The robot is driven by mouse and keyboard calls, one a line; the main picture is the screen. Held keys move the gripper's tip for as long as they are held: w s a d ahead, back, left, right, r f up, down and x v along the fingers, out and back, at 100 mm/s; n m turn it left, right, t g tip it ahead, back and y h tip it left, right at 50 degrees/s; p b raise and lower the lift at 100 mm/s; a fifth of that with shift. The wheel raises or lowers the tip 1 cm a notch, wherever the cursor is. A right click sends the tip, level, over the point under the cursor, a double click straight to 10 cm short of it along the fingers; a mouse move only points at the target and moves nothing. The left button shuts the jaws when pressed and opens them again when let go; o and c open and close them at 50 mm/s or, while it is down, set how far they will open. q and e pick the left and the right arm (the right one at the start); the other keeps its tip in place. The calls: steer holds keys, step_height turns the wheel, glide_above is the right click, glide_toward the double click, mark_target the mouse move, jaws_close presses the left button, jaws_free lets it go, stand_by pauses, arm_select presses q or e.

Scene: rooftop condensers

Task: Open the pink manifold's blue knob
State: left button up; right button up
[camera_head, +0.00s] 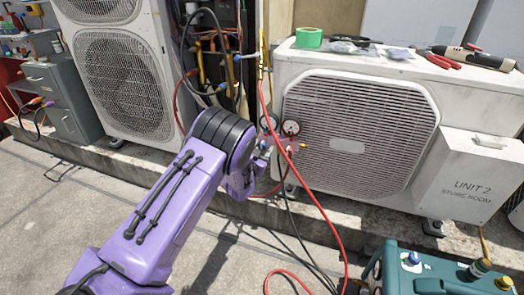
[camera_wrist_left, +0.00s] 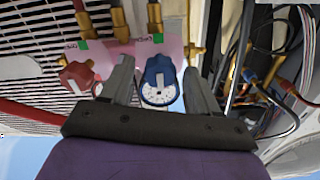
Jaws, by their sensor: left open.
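The pink manifold (camera_wrist_left: 178,48) shows in the left wrist view with brass fittings and hoses along its upper edge. In the head view the manifold (camera_head: 290,147) is small, in front of the white condenser's left edge, below two round gauges (camera_head: 291,127). The fingers are open, one on each side of the knob; I see no clear contact. A red knob (camera_wrist_left: 77,77) is outside the fingers, to the left. My right gripper is not in view.
The white condenser (camera_head: 440,85) stands behind the manifold with green tape (camera_head: 309,38) and tools on top. A red hose (camera_head: 305,215) hangs in front. Cables and pipes crowd the left side. A teal case (camera_head: 440,278) is at lower right.

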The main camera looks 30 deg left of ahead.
arm_select(q)
steer(key=shift+x, duration=0.85)
steer(key=c, duration=1)
steer(key=shift+c, duration=0.2)
